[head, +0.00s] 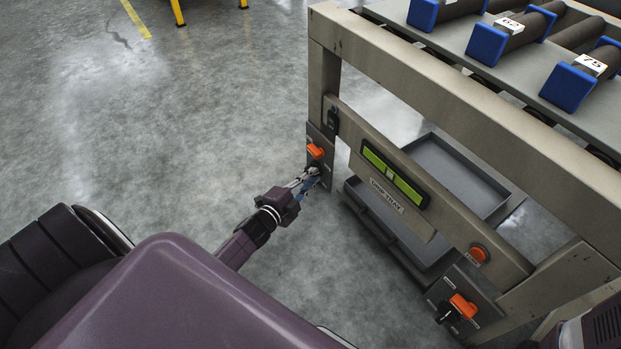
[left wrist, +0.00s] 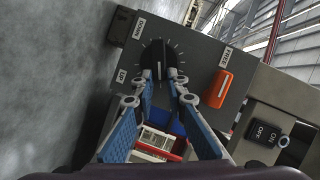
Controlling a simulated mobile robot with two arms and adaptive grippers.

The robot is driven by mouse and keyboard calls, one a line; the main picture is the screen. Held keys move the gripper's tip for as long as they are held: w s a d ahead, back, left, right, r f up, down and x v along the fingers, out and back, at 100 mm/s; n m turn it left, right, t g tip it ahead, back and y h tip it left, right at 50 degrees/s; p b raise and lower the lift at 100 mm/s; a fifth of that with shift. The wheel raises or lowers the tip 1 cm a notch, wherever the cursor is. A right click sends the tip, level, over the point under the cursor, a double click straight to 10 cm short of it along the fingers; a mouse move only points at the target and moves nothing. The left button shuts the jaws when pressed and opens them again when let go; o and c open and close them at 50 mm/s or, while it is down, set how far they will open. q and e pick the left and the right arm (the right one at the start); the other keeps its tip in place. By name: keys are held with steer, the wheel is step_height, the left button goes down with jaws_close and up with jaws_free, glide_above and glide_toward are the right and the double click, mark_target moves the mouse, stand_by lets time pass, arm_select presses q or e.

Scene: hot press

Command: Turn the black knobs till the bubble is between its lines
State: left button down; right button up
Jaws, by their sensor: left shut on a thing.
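The left black knob (left wrist: 158,60) is on a grey plate with a dial of tick marks. My left gripper (head: 312,178) reaches it from the front left, and its blue-padded fingers (left wrist: 160,90) are shut on the knob's sides. The knob's white pointer line shows between the fingertips. The green bubble level (head: 395,173) is on the sloping crossbar. A pale mark that looks like the bubble shows near its middle, but its place between the lines is too small to tell. The right black knob (head: 446,312) is on the lower right plate, with no gripper on it. My right gripper is not in view.
An orange lever (head: 315,151) sits just above the left knob, close to my fingers. Another orange lever (head: 463,306) is beside the right knob. A red-orange button (head: 479,253) is on the crossbar. A grey drip tray (head: 498,212) lies behind. The floor at left is clear.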

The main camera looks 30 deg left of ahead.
arm_select(q)
steer(key=shift+d, duration=0.15)
steer(key=c, duration=1.9)
jaws_free()
steer(key=shift+c, duration=0.2)
steer(key=shift+s, duration=0.1)
steer(key=s+r, duration=0.2)
steer(key=s, duration=0.9)
steer(key=shift+s+a, duration=0.2)
steer(key=shift+s, duration=0.15)
steer(key=shift+f, duration=0.1)
